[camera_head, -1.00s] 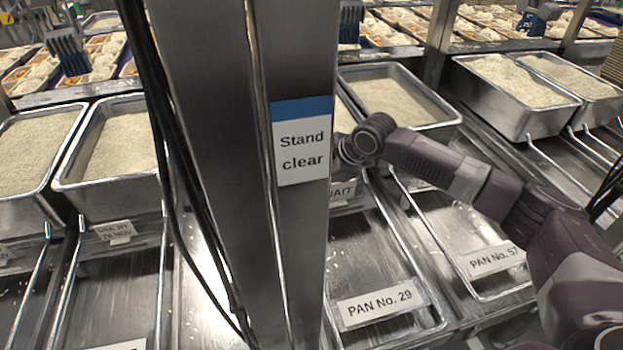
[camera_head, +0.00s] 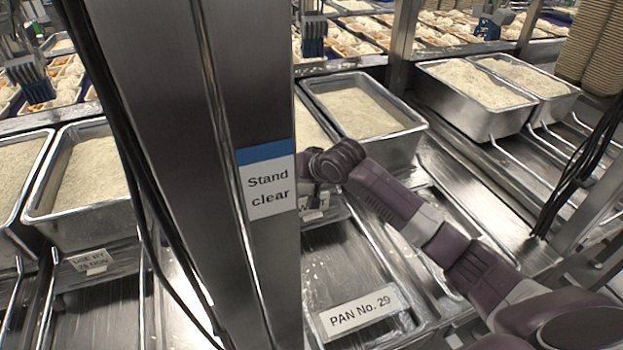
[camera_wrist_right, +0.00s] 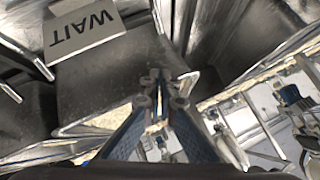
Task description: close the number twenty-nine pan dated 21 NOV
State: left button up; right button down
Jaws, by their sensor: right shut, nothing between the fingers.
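The PAN No. 29 label (camera_head: 360,312) is on the front of a bare metal bay. Behind the bay stands a rice-filled pan (camera_head: 312,130), partly hidden by the steel column and my right arm. A WAIT tag (camera_head: 314,203) hangs at its front; it also shows upside down in the right wrist view (camera_wrist_right: 84,30). I see no 21 NOV date. My right gripper (camera_wrist_right: 160,76) is shut and empty, with its blue fingers close to the metal surface below the tag; contact is unclear. In the head view the fingers are hidden. My left gripper is not in view.
A steel column with a "Stand clear" sign (camera_head: 267,186) blocks the centre-left. Black cables (camera_head: 585,165) hang at the right.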

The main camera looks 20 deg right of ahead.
jog(key=d+f+m+h, duration=0.1)
jog(key=d+m, duration=0.1)
jog(key=m, duration=0.2)
jog(key=s+d+m+h+p, duration=0.1)
jog(key=d+m, duration=0.2)
jog(key=m, duration=0.2)
jog(key=d+f+m+h, duration=0.1)
jog(key=d+m, duration=0.2)
jog(key=m, duration=0.1)
jog(key=shift+s+d+f+m+t, duration=0.25)
jog(key=shift+s+f+m+t, duration=0.05)
jog(key=shift+s+m, duration=0.1)
jog(key=shift+s+d+f+m, duration=0.1)
jog(key=shift+d+f+m, duration=0.1)
jog(key=shift+d+m, duration=0.25)
send_near(301, 186)
jog(key=shift+w+d+f, duration=1.25)
jog(key=shift+w+f, duration=0.05)
jog(key=shift+w, duration=0.75)
